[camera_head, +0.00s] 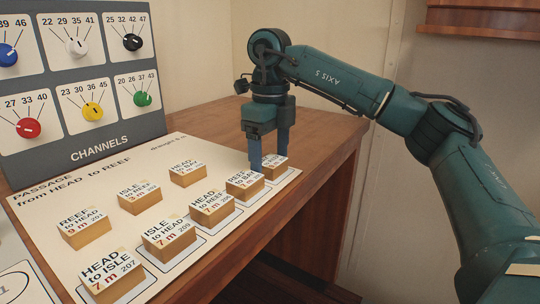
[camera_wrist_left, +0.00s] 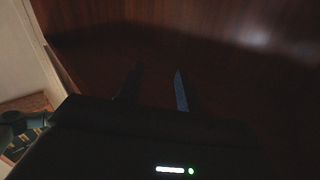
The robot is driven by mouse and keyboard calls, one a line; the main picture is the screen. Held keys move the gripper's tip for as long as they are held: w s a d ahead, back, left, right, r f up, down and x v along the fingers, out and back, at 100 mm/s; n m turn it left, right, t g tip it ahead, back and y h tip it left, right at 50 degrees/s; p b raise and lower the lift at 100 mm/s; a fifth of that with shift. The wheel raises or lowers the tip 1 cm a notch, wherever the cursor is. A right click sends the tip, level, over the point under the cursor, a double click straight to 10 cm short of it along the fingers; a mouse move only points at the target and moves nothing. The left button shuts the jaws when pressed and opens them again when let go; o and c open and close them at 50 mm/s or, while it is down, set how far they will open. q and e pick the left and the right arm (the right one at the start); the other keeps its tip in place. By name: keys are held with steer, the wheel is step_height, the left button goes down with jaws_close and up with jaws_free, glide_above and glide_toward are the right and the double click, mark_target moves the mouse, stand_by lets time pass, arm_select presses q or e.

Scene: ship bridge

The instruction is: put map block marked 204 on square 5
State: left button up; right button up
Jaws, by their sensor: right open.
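Several wooden map blocks with white printed tops stand on the white sheet (camera_head: 60,250). The back row has block 201 (camera_head: 84,237), an ISLE to REEF block (camera_head: 140,203) and a HEAD to BAY block (camera_head: 187,178). I cannot read 204 or any square number. My right gripper (camera_head: 270,158) is open, pointing down at the farthest block, partly covering it. My left gripper (camera_wrist_left: 155,88) has its fingers apart and empty.
A grey CHANNELS panel (camera_head: 95,143) with coloured knobs stands behind the sheet. Bare wooden desk (camera_head: 310,122) lies at the far right, with its edge just right of the front row. The left wrist view shows a dark wooden surface (camera_wrist_left: 230,50).

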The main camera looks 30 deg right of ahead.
mark_target(270, 160)
step_height(270, 160, up, 6)
steer(key=shift+r+p, duration=0.1)
steer(key=shift+p, duration=0.95)
steer(key=shift+r, duration=0.25)
arm_select(q)
steer(key=shift+s+a+f+n+g+y, duration=0.15)
steer(key=shift+a+n+g+y, duration=0.1)
steer(key=shift+g, duration=0.2)
steer(key=shift+s+a+r+n+g+y, duration=0.15)
steer(key=shift+g+y, duration=0.1)
steer(key=shift+g, duration=0.2)
steer(key=shift+f, duration=0.15)
arm_select(e)
steer(key=shift+f, duration=0.1)
